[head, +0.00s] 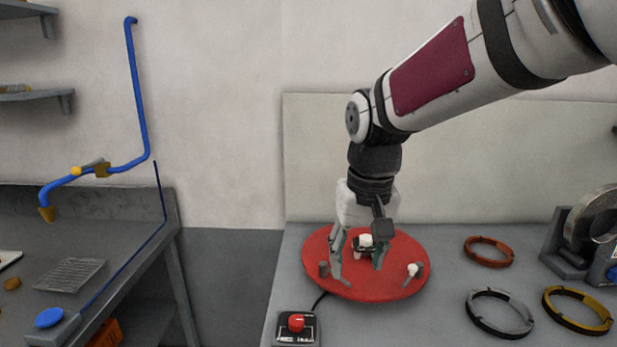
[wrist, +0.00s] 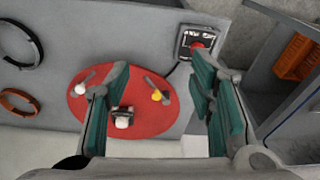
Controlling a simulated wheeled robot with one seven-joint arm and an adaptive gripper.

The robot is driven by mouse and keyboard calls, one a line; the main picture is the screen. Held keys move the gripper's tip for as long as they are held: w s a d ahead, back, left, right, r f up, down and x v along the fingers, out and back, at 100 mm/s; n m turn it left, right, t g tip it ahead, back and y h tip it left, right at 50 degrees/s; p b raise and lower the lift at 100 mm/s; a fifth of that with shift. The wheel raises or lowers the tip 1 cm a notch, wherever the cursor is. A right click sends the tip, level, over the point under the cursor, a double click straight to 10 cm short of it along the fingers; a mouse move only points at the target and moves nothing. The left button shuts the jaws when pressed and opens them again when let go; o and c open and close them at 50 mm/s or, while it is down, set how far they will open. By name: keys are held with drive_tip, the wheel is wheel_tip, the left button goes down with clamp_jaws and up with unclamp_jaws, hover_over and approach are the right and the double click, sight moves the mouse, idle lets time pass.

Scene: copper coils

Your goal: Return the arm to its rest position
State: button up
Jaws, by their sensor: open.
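My arm reaches in from the upper right of the head view and bends down at the wrist. My gripper (head: 358,272) points down over a round red disc (head: 325,245) on the grey table. Its fingers are apart with nothing between them. In the wrist view my gripper (wrist: 160,90) also shows open, its teal finger pads apart, with the red disc (wrist: 140,80) beyond. Small fittings stand on the disc, one with a white knob (wrist: 121,122), one with a yellow knob (wrist: 156,96) and one with a white tip (head: 412,269). My fingers partly hide the disc.
An orange ring (head: 489,251), a silver ring (head: 499,313) and a yellow ring (head: 577,310) lie to the right. A box with a red button (head: 296,322) sits at the front. A coil machine (head: 590,235) stands far right. A grey bench (head: 100,210) with a blue pipe (head: 137,90) is left.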

drive_tip(key=s+d+t, duration=0.1)
drive_tip(key=s+d, duration=0.2)
drive_tip(key=s, duration=0.4)
drive_tip(key=s+d+r+t, duration=0.1)
drive_tip(key=s+d, duration=0.3)
drive_tip(key=s, duration=0.3)
drive_tip(key=s+d+m+t, duration=0.1)
drive_tip(key=s+d, duration=0.3)
drive_tip(key=s, duration=0.3)
drive_tip(key=shift+d+r, duration=0.15)
drive_tip(key=shift+r, duration=0.1)
drive_tip(key=shift+w, duration=0.1)
